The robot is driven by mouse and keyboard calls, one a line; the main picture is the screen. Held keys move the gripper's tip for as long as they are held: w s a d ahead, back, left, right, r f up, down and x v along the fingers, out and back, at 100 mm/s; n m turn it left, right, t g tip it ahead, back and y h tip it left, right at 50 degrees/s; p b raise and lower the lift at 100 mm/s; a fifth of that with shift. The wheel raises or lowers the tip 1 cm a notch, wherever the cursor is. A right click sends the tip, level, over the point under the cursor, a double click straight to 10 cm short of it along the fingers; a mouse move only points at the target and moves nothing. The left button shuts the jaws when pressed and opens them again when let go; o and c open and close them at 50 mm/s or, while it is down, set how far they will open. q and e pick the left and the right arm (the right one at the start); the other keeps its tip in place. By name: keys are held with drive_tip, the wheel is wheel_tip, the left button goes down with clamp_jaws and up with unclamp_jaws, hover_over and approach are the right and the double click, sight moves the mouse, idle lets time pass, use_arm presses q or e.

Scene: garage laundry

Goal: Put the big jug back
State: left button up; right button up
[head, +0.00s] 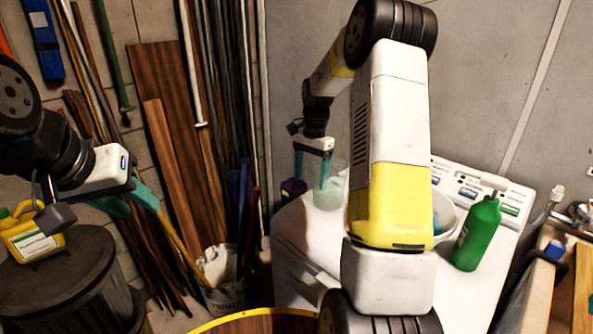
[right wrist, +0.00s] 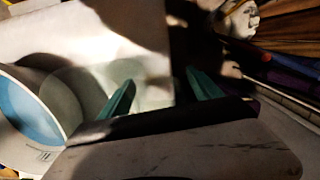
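A clear, translucent jug (head: 333,192) stands upright on the white washing machine, near its back left corner. My right gripper (head: 311,172) is over that corner with its teal fingers apart. One finger overlaps the jug and the other is left of it; I cannot tell if they touch it. In the right wrist view the fingers (right wrist: 160,97) are apart, with a faint see-through shape near the left one. A yellow jug (head: 32,240) with a label stands on a dark barrel at the left. My left gripper (head: 136,203) is open and empty, right of the yellow jug.
A white bowl (head: 446,222) with something blue inside and a green bottle (head: 478,234) stand on the washing machine (head: 310,243), right of my right arm. A dark barrel (head: 62,290) is at the left. A bucket (head: 222,290) and leaning planks stand between them.

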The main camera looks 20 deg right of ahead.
wheel_tip(320, 180, up, 12)
drive_tip(key=w+d, duration=0.1)
drive_tip(key=shift+r, duration=0.15)
idle(0.4)
